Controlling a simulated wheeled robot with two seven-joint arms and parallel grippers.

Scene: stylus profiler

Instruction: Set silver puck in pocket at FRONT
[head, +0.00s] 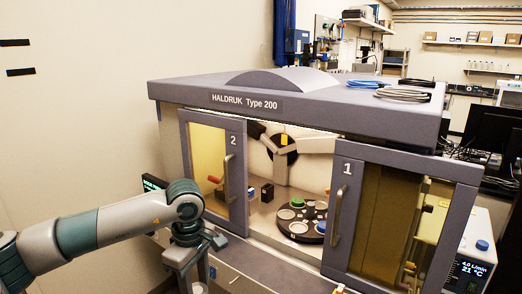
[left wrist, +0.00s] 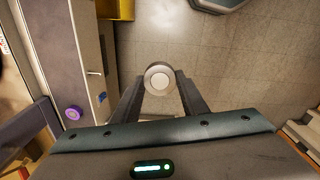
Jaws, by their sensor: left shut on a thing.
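My left gripper (head: 198,274) is outside the machine, in front of door 2, pointing down. It is shut on the silver puck (left wrist: 159,78), a round pale disc held between the fingertips (left wrist: 160,88) above the floor in the left wrist view. The puck's edge also shows low in the head view (head: 200,289). Inside the machine lies a dark round carousel (head: 293,229) with several pale round pockets, a green-topped piece (head: 298,202) and a blue-topped piece (head: 321,227). I cannot read a FRONT label. My right gripper is not in view.
The machine (head: 190,88) has door 2 (head: 216,165) at left and door 1 (head: 349,220) at right, with an opening between them. A dark arm (head: 283,150) stands behind the carousel. A white instrument box (head: 470,245) is at the right.

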